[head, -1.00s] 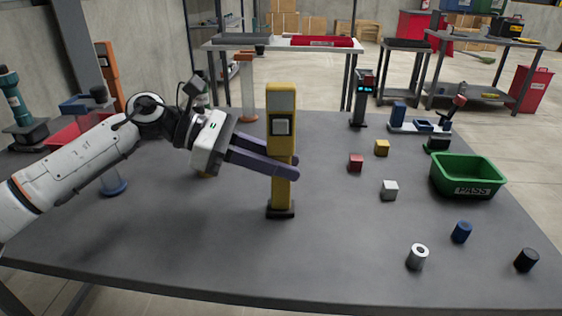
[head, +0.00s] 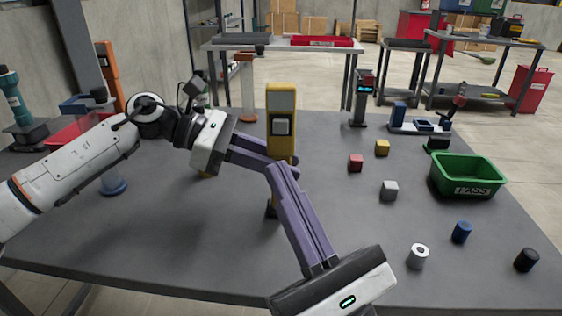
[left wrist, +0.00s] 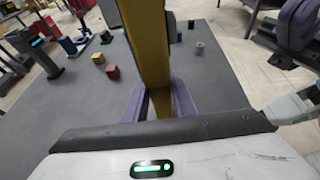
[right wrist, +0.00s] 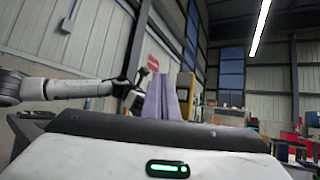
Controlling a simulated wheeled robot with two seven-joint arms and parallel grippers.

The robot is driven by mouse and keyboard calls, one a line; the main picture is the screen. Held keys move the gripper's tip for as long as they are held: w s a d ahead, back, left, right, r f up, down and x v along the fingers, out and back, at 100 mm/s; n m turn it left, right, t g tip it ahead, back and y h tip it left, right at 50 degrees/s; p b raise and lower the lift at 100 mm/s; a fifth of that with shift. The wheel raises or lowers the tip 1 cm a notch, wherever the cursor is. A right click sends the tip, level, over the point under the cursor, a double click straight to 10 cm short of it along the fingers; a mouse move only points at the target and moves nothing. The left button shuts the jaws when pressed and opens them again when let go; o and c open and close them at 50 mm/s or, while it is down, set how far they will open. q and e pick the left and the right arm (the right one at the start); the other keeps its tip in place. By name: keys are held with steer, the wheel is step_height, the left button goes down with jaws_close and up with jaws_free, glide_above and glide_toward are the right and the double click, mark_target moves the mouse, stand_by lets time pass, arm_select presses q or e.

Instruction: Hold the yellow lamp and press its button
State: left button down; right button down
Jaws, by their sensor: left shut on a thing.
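In the right wrist view the lamp (right wrist: 186,88) shows just right of these fingers (right wrist: 161,82); contact cannot be told.
Right of the lamp are red (head: 355,163), yellow (head: 382,148) and white (head: 389,190) cubes and a green PASS bin (head: 467,178).

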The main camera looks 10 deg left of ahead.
mark_target(286, 146)
arm_select(q)
steer(key=shift+f, duration=0.2)
arm_select(e)
steer(key=w, duration=0.8)
steer(key=shift+w+a, duration=0.35)
steer(key=shift+w, duration=0.05)
stand_by(1.5)
steer(key=shift+w, duration=0.45)
steer(key=shift+w+a, duration=0.1)
steer(key=shift+w, duration=0.2)
stand_by(0.4)
arm_select(q)
steer(key=shift+s, duration=0.1)
arm_select(e)
steer(key=shift+s, duration=0.75)
steer(key=shift+s, duration=0.1)
steer(key=s, duration=0.5)
steer(key=shift+s+d, duration=0.35)
steer(key=shift+s, duration=0.05)
